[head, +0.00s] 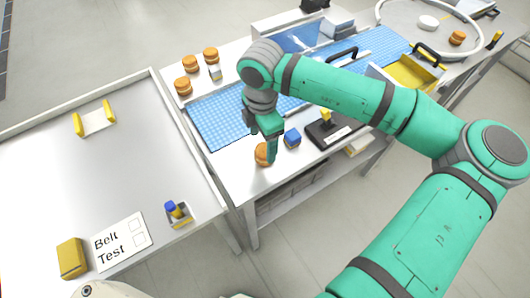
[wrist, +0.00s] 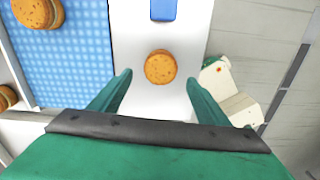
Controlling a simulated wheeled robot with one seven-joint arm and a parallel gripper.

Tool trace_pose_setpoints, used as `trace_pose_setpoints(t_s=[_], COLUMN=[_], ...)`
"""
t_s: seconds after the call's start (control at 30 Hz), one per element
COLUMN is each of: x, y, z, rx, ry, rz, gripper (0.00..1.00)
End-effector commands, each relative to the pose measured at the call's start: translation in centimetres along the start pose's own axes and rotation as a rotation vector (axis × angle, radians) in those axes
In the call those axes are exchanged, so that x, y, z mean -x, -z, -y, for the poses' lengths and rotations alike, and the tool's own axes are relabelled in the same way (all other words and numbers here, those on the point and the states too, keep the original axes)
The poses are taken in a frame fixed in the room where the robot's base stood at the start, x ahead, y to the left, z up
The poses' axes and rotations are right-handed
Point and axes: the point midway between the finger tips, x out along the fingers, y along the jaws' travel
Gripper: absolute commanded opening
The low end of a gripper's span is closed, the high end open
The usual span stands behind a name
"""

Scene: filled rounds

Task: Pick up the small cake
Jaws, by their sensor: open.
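A small round brown cake (head: 262,155) sits on the white strip at the near edge of the table. In the wrist view the cake (wrist: 160,67) shows from above, between and slightly ahead of my open fingertips. My gripper (head: 271,158) points down over it, and one finger hides part of it in the head view. In the wrist view my gripper (wrist: 159,77) has a finger on each side of the cake, with a gap on both sides. I cannot tell whether the fingertips are down at the cake's height.
A blue block (head: 292,138) lies close to the cake's right. A black device (head: 333,130) stands farther right. Several similar cakes (head: 190,63) stand at the back left beyond the blue gridded mat (head: 215,120). A grey belt table (head: 110,170) is to the left.

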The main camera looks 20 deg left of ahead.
Motion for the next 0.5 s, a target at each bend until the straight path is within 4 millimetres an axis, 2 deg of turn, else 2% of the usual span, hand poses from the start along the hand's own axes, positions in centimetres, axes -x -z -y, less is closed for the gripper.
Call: trace_pose_setpoints(t_s=[0.23,0.5], x=[-1.7,-5.3], y=[-0.1,-0.6], z=[0.0,0.0], rx=[0.001,0.001], ry=[0.001,0.000], rz=[-0.002,-0.003], gripper=[0.70,0.70])
